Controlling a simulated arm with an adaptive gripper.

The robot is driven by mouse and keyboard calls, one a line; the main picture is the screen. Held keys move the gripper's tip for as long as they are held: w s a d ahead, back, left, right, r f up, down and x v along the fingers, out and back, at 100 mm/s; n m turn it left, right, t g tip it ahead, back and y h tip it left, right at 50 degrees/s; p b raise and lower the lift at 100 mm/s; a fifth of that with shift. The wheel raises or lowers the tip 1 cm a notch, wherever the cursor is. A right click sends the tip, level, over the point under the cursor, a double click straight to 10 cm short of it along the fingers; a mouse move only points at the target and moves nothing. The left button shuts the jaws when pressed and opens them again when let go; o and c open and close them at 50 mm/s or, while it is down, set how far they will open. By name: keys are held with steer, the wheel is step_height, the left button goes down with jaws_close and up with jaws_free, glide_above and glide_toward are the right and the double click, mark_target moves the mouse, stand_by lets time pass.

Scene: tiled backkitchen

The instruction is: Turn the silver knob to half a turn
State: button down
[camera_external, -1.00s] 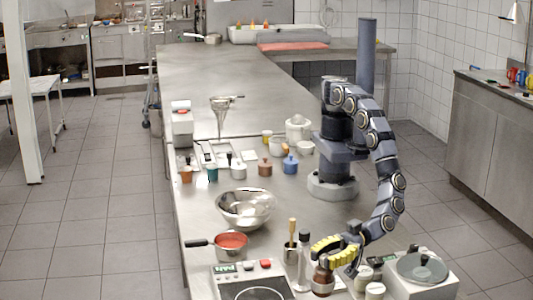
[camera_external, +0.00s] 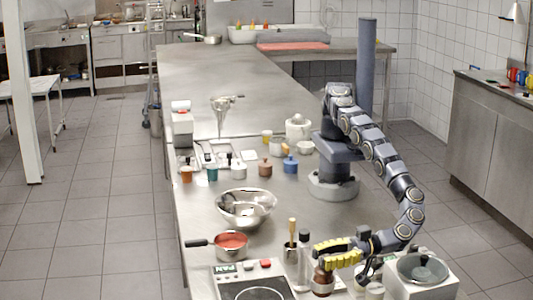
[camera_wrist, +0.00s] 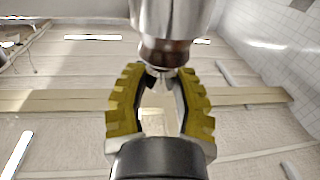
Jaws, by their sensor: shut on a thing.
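A brown grinder-like object with a silver band (camera_external: 322,281) stands upright at the near end of the steel counter, below my fingertips. In the wrist view its brown and silver body (camera_wrist: 168,48) comes down from the top edge, and a small silver knob (camera_wrist: 160,72) shows at its end, between my fingertips. My gripper (camera_external: 320,257), with yellow ridged fingers, reaches in from the right and is shut on the knob. It also shows in the wrist view (camera_wrist: 160,74). The fingers hide most of the knob in the external view, and I see no mark showing its angle.
A tall dark-topped bottle (camera_external: 304,262) and a metal cup with a wooden-handled tool (camera_external: 290,252) stand close to the left. A cooktop (camera_external: 250,285) lies further left. A steel bowl (camera_external: 246,209) is further back.

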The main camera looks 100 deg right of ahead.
steer(key=shift+m+h, duration=0.3)
steer(key=shift+h, duration=0.2)
steer(key=shift+f, duration=0.1)
stand_by(0.3)
steer(key=c, duration=0.8)
jaws_free()
steer(key=shift+s, duration=0.1)
steer(key=s, duration=0.7)
steer(key=shift+s+d, duration=0.15)
steer(key=shift+d, duration=0.15)
